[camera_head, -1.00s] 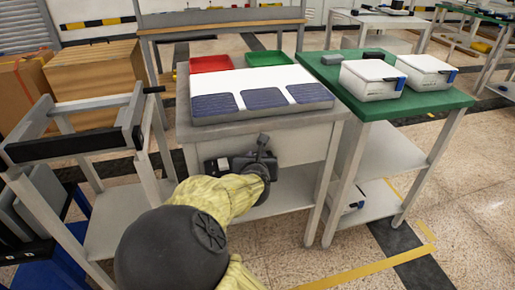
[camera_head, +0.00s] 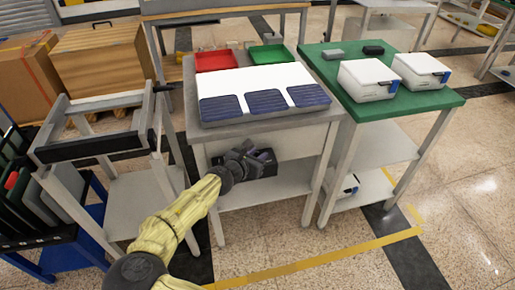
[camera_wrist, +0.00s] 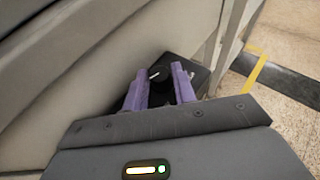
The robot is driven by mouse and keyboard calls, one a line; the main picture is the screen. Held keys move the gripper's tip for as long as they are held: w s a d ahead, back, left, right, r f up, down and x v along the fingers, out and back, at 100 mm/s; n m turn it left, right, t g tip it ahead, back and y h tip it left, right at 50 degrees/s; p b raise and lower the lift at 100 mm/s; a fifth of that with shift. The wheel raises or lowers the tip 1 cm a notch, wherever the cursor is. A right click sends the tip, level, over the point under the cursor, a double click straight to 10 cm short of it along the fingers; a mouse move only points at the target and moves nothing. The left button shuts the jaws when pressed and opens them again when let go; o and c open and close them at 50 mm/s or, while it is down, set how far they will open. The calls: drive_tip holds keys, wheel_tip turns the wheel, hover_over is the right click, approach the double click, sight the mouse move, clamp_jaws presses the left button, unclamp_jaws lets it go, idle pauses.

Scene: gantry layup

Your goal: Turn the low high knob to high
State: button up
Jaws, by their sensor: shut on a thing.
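A black control box (camera_head: 263,168) is mounted under the front edge of the grey table. In the wrist view, the black box (camera_wrist: 195,75) carries a round dark low high knob (camera_wrist: 158,72) with a white mark on it. The two purple fingers of my gripper (camera_wrist: 160,78) are on either side of the knob and shut on it. In the head view my gripper (camera_head: 258,158) covers the knob and part of the box. Any low or high lettering is not readable.
The grey table (camera_head: 190,124) bears a white sheet with dark blue panels, and red (camera_head: 214,60) and green trays. A green-topped table (camera_head: 415,105) with white boxes stands at the right. A grey cart (camera_head: 100,145) stands at the left. Open floor lies in front.

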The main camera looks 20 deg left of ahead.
drive_tip(key=shift+w+r+m+g+h+p, duration=0.1)
drive_tip(key=shift+m+g+h+p, duration=0.2)
drive_tip(key=shift+m+h+p, duration=0.55)
drive_tip(key=shift+m+h, duration=0.25)
drive_tip(key=shift+h, duration=0.1)
drive_tip(key=shift+f+g+p, duration=0.25)
drive_tip(key=shift+g+p, duration=0.05)
drive_tip(key=shift+p, duration=0.05)
drive_tip(key=o, duration=1)
drive_tip(key=shift+a, duration=0.1)
drive_tip(key=shift+a+r, duration=0.1)
drive_tip(key=shift+a, duration=0.05)
drive_tip(key=shift+b, duration=0.5)
